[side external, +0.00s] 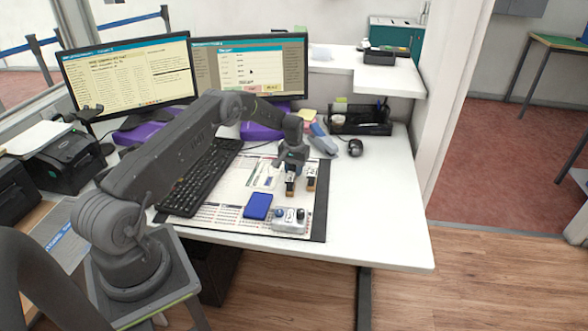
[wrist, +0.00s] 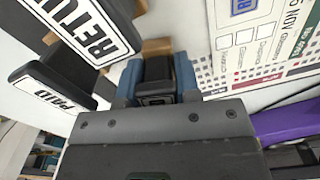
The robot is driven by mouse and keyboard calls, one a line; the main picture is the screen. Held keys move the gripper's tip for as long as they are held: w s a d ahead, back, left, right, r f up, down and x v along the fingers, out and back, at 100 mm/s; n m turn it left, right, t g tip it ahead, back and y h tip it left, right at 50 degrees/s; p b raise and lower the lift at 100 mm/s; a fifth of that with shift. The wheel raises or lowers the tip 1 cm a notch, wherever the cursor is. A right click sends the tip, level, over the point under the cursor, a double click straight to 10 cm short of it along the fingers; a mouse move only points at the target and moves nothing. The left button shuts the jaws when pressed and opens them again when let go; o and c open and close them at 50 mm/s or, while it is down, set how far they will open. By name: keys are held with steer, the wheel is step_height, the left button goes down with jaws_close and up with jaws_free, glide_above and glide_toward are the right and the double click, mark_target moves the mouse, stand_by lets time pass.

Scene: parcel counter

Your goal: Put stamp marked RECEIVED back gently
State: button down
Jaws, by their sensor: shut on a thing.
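My gripper (wrist: 158,80) is shut on a dark stamp (wrist: 156,68) between its two blue-grey fingers in the wrist view. No lettering shows on the held stamp, so I cannot read RECEIVED there. Two other stamps are close beside it at the left: one with a white label starting RETU (wrist: 92,28), and one marked PAID (wrist: 42,97). In the side view my gripper (side external: 291,166) is low over the desk mat, near dark stamps with pale labels and brown lower ends (side external: 311,178). Whether the held stamp touches anything is hidden.
A blue pad (side external: 258,205) and a grey metal box (side external: 289,220) lie on the front of the mat (side external: 229,221). A keyboard (side external: 203,176) is at the left, a mouse (side external: 355,147) and black organizer (side external: 359,119) behind. The desk's right side (side external: 385,215) is clear.

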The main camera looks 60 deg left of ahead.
steer(key=c, duration=0.8)
jaws_free()
steer(key=shift+o, duration=0.2)
step_height(320, 180, up, 13)
steer(key=s+d+r+m+t, duration=0.15)
steer(key=s+d+r, duration=0.35)
steer(key=d+r, duration=0.5)
steer(key=s+d+r+m+t, duration=0.15)
steer(key=s+d+r, duration=0.5)
steer(key=r, duration=0.65)
steer(key=s+d+m+t, duration=0.1)
steer(key=s+d, duration=0.5)
steer(key=s, duration=0.5)
steer(key=s+d+m+t, duration=0.1)
steer(key=s+d+m, duration=0.1)
steer(key=s+d, duration=0.5)
steer(key=s, duration=0.3)
steer(key=shift+s+d+m+t, duration=0.25)
steer(key=shift+s+m+t, duration=0.05)
steer(key=shift+s, duration=0.05)
